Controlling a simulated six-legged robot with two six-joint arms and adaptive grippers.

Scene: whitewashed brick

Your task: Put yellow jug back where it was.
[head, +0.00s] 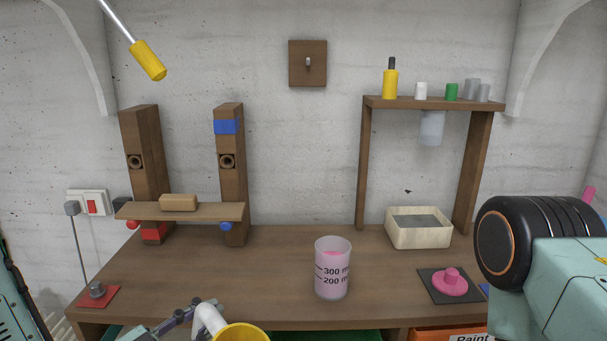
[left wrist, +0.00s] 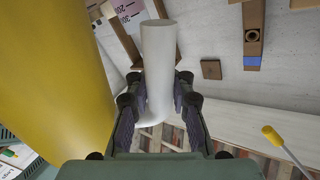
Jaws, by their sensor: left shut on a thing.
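The yellow jug (head: 241,333) is at the bottom edge of the head view, in front of the table, and mostly cut off. In the left wrist view its yellow body (left wrist: 65,75) fills the left side. My left gripper (head: 204,308) is shut on the jug's white handle (left wrist: 158,65). The gripper's two fingers (left wrist: 159,92) lie on either side of the handle in the left wrist view. The jug's inside and base are hidden. My right gripper is out of view; only part of my right arm shows at the right.
A clear beaker (head: 332,280) with pink contents stands near the table's front. Behind are wooden posts with a plank (head: 215,212), a cream basin (head: 419,240) and a shelf (head: 435,104) with small items. A pink knob on a dark pad (head: 437,293) lies right. The middle table (head: 270,270) is clear.

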